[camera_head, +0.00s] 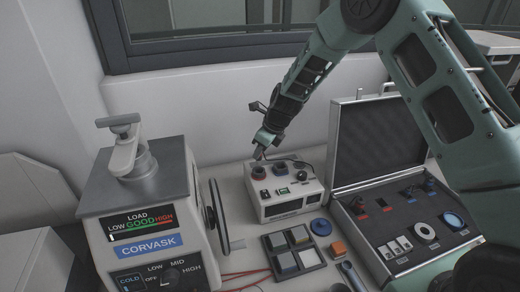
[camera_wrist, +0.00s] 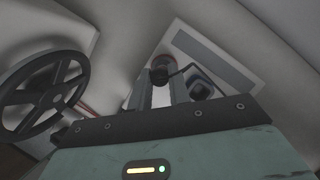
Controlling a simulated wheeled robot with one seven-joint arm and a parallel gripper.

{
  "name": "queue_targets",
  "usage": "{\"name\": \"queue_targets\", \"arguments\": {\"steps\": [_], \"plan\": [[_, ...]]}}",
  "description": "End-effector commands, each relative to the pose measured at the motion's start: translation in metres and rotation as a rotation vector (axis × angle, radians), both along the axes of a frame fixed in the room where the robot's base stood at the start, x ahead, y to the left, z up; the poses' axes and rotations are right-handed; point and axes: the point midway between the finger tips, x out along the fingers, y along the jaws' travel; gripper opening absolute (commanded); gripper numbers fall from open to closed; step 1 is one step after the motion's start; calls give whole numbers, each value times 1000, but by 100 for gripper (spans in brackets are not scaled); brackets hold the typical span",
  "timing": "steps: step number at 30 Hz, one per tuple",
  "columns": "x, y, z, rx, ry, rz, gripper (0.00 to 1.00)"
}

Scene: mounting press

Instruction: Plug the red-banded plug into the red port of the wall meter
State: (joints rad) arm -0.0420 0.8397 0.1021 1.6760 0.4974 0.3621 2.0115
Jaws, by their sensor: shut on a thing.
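The white meter box (camera_head: 291,203) stands on the bench by the wall in the head view. My gripper (camera_head: 260,152) is above the box's back left part, pointing down. In the wrist view my gripper (camera_wrist: 160,92) is shut on a small dark plug (camera_wrist: 159,76) with a black cable running right. The plug's red band and the red port are not clearly seen; I cannot tell whether the plug touches the box.
The grey press (camera_head: 150,215) with its handwheel (camera_head: 219,214) stands left of the box. An open case (camera_head: 385,140) with fitted parts lies to the right.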

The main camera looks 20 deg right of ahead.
Motion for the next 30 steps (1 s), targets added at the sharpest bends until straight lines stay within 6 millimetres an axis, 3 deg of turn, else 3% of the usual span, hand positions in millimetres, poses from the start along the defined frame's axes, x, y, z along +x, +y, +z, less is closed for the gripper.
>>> {"name": "queue_targets", "arguments": {"steps": [30], "plan": [[0, 0, -7, 0, -1, 0, 2]]}}
